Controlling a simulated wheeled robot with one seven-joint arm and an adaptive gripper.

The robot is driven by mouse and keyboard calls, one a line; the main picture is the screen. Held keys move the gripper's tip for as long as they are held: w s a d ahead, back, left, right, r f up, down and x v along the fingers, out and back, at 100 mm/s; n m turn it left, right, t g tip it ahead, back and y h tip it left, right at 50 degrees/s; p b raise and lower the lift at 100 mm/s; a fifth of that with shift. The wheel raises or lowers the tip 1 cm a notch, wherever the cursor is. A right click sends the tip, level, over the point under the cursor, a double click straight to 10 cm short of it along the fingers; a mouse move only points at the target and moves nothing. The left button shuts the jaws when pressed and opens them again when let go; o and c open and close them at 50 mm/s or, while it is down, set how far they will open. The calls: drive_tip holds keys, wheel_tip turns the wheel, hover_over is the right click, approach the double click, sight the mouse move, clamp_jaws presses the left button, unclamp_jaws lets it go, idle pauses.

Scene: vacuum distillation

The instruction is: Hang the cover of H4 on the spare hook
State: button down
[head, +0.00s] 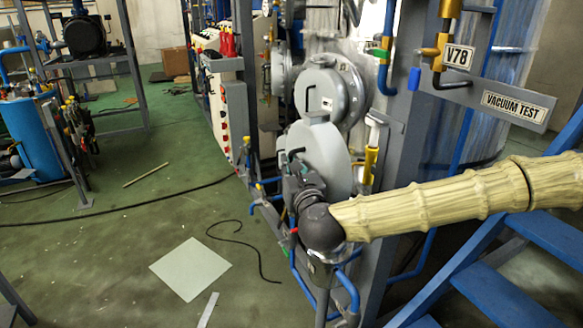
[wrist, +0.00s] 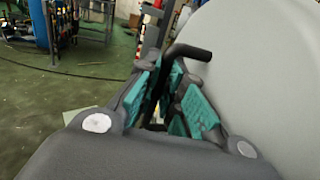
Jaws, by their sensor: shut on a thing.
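A large round pale grey cover (head: 322,150) stands upright, face toward the left, just below a closed round hatch (head: 326,98). It fills the right of the wrist view (wrist: 265,70). A bent black handle (wrist: 188,52) sticks out from its face. My gripper (head: 295,172) is at the cover's left side, its teal-padded fingers (wrist: 178,100) shut on the handle. I cannot tell whether the cover still touches a port or hook behind it. No H4 label is readable, and I cannot pick out the spare hook.
Grey frame posts and blue pipes stand close around the cover. A V78 tag (head: 457,56) and a VACUUM TEST plate (head: 515,106) are at upper right. Blue stairs (head: 500,290) are at lower right. The green floor at left is mostly open, with a cable and a pale sheet (head: 190,268).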

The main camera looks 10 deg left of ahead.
drive_tip(key=w+d+f+b, duration=0.2)
drive_tip(key=w+d+b, duration=0.3)
drive_tip(key=w+d, duration=0.4)
drive_tip(key=shift+d+f, duration=0.3)
drive_tip(key=shift+d, duration=1.7)
idle(0.4)
idle(0.4)
drive_tip(key=c, duration=1.5)
unclamp_jaws()
drive_tip(key=shift+o, duration=0.2)
drive_tip(key=shift+f, duration=0.1)
drive_tip(key=shift+s, duration=0.1)
